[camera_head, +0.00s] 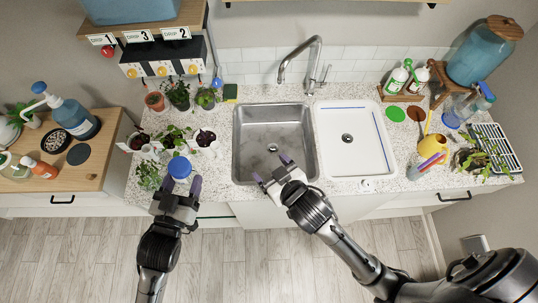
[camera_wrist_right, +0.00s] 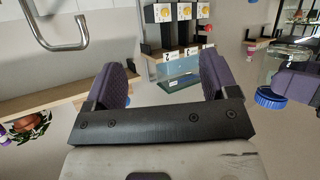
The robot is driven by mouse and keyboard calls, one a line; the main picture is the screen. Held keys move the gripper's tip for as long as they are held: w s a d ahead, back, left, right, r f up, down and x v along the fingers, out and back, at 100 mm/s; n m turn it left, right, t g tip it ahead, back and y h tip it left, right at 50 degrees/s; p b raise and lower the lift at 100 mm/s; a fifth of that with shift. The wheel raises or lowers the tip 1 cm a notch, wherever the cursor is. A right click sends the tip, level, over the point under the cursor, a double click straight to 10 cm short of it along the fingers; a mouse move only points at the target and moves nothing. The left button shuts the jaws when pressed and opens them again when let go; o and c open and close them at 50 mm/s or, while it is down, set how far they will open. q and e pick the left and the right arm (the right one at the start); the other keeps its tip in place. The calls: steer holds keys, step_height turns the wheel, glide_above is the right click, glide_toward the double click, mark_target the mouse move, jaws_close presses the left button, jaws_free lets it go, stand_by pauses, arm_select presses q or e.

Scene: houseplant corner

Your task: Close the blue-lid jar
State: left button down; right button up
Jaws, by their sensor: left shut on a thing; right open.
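The jar's blue lid (camera_head: 180,167) shows from above near the counter's front edge, left of the sink. My left gripper (camera_head: 181,184) is shut on the jar, one finger on each side below the lid; the lid hides the jar body in the head view. In the right wrist view, which looks upside down, the clear jar (camera_wrist_right: 287,66) and its lid (camera_wrist_right: 270,98) are at the right edge beside my left gripper's dark fingers. The lid lies at the jar's mouth; whether it is fully seated I cannot tell. My right gripper (camera_head: 271,169) is open and empty over the sink's front edge.
The steel sink (camera_head: 272,140) and its tall tap (camera_head: 300,58) are right of the jar. Several small potted plants (camera_head: 174,136) crowd the counter behind the jar. A white tray (camera_head: 352,140) lies right of the sink. The space between my two grippers is clear.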

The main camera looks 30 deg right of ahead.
steer(key=s+d+f+g, duration=0.3)
steer(key=s+f+g, duration=0.1)
steer(key=s, duration=0.5)
steer(key=s+d+f+g, duration=0.3)
steer(key=s+f+g, duration=0.2)
steer(key=s, duration=0.5)
steer(key=shift+s+f+g+h, duration=0.15)
steer(key=shift+f+g+h, duration=0.2)
steer(key=shift+f, duration=0.45)
steer(key=shift+f, duration=0.1)
